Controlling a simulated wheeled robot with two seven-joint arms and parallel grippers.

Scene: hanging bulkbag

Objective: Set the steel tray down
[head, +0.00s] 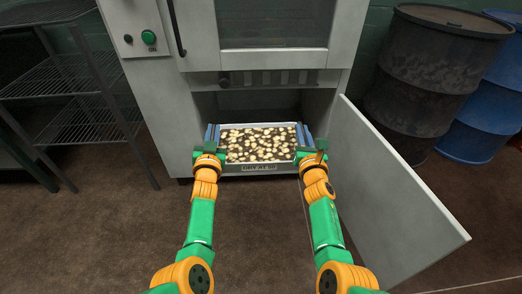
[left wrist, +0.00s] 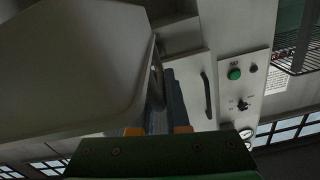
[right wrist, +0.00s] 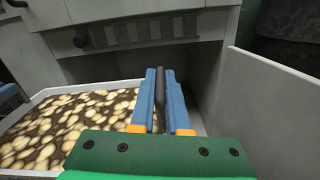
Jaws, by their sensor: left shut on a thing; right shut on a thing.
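The steel tray (head: 258,169) sits at the mouth of the cabinet's open lower compartment, level as far as I can see. It is full of pale, brown-edged slices (head: 258,144). A label is on its front. My left gripper (head: 212,134) is shut at the tray's left side and my right gripper (head: 304,135) at its right side. In the right wrist view, the blue fingers (right wrist: 162,98) close around a dark bar beside the tray's rim (right wrist: 72,88). The left fingers also show in the left wrist view (left wrist: 170,98). Whether the tray's underside touches the compartment floor is hidden.
The grey cabinet (head: 165,95) has a lower door (head: 390,200) swung open to the right, close to my right arm. A wire rack (head: 75,105) stands left. A black drum (head: 425,75) and a blue drum (head: 490,115) stand right. The brown floor in front is clear.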

